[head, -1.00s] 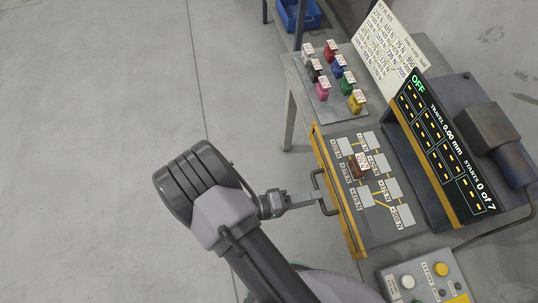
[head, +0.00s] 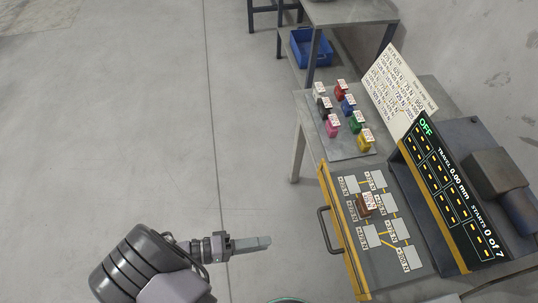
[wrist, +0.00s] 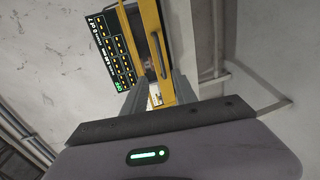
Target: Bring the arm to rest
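My gripper (head: 262,243) is in the lower middle of the head view, over bare floor, to the left of the machine's drawer handle (head: 326,230) and apart from it. In the wrist view the two fingers (wrist: 157,88) stand apart with nothing between them, and the drawer's yellow front (wrist: 155,50) shows beyond the tips. My arm reaches in from the bottom left of the head view.
A display panel (head: 443,190) reads OFF, 0.00 mm, 0 of 7. Several coloured weights stand on a grey plate (head: 352,150). A blue bin (head: 312,48) sits behind. Floor at left is clear.

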